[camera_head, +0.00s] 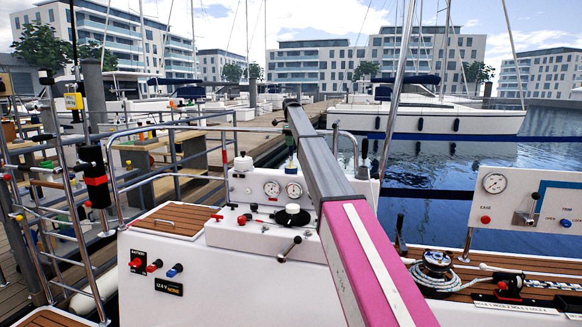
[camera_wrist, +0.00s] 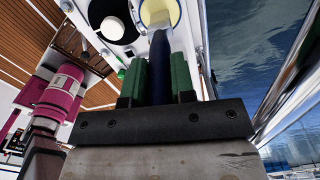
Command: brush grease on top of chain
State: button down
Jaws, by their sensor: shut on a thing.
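My gripper (camera_wrist: 160,82) has green fingertips and is shut on a dark blue handle (camera_wrist: 160,62), probably the brush's. The handle runs up the wrist view to a round cream-yellow thing with a pale rim (camera_wrist: 160,10), perhaps a grease pot, cut off by the top edge. I cannot make out a chain in either view.
The white console (camera_head: 240,235) carries gauges (camera_head: 282,190) and a black dial with a white knob (camera_head: 292,213). A lever (camera_head: 289,249) sticks out at its front. Metal rails (camera_head: 110,180) stand left. A winch with rope (camera_head: 436,265) sits right. Water lies beyond.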

jog(key=shift+r, duration=3.45)
jog(key=s+d+f+g+h, duration=0.1)
jog(key=s+d+f, duration=0.7)
jog(key=f, duration=0.3)
jog(key=s+d+f+g+h, duration=0.1)
jog(key=s+d+f+g, duration=0.1)
jog(key=s+d+f, duration=0.6)
jog(key=shift+s+d+f+h, duration=0.3)
jog(key=shift+s+d+f, duration=0.1)
jog(key=shift+f, duration=1.7)
